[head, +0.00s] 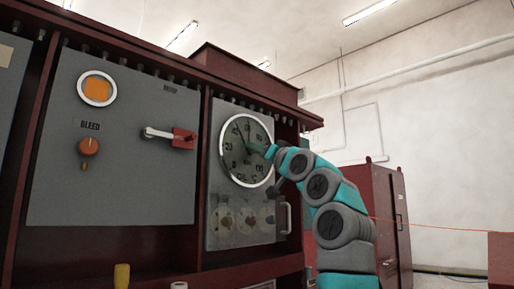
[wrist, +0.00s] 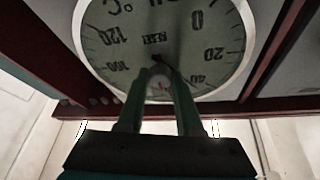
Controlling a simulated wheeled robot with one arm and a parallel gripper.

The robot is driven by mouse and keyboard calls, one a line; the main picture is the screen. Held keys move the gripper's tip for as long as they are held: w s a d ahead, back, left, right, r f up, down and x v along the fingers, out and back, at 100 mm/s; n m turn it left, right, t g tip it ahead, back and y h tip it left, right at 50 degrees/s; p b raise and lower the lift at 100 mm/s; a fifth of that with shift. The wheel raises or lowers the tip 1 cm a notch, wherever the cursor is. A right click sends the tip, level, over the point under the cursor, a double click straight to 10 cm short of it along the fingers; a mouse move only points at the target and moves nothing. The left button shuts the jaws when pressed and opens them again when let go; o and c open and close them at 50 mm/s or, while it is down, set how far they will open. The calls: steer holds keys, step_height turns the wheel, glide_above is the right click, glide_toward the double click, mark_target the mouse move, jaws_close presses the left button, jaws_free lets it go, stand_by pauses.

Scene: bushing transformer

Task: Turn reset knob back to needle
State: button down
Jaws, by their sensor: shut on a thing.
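A round dial gauge (head: 238,170) with a pale rim and a °C scale is on the grey panel in the head view. It shows upside down in the wrist view (wrist: 205,60). A thin dark needle (head: 241,134) points to the upper left in the head view. My gripper (wrist: 160,74) is at the middle of the dial, its two fingers shut on the small reset knob (wrist: 158,84). A small red mark shows between the fingers. The fingers hide most of the knob, so its exact angle is unclear.
An orange BLEED knob (head: 89,147), a red-and-silver lever (head: 170,137) and an orange lamp (head: 97,90) are left of the gauge. A clear cover (head: 240,222) over small dials and a handle (head: 284,218) are below it. A red cabinet (head: 385,210) stands behind my arm.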

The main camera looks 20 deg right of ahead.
steer(key=shift+w+d+f+n+g+y+p, duration=0.1)
steer(key=shift+n+g+y+p, duration=0.2)
steer(key=shift+n+y+p, duration=1)
steer(key=shift+d+n+g+y+p, duration=0.25)
steer(key=shift+n+y, duration=0.4)
steer(key=shift+n, duration=1.45)
steer(key=shift+w+a+f+n+g+y+p, duration=0.15)
steer(key=shift+n+g+y+p, duration=0.2)
steer(key=shift+n+y+p, duration=0.9)
steer(key=shift+s+n+b, duration=0.1)
steer(key=shift+n+b, duration=0.55)
steer(key=shift+n, duration=0.1)
steer(key=c, duration=0.6)
jaws_free()
steer(key=shift+r, duration=0.1)
steer(key=shift+s, duration=0.15)
steer(key=b+v, duration=0.2)
steer(key=v, duration=0.5)
steer(key=shift+s+d, duration=0.2)
steer(key=shift+s, duration=0.15)
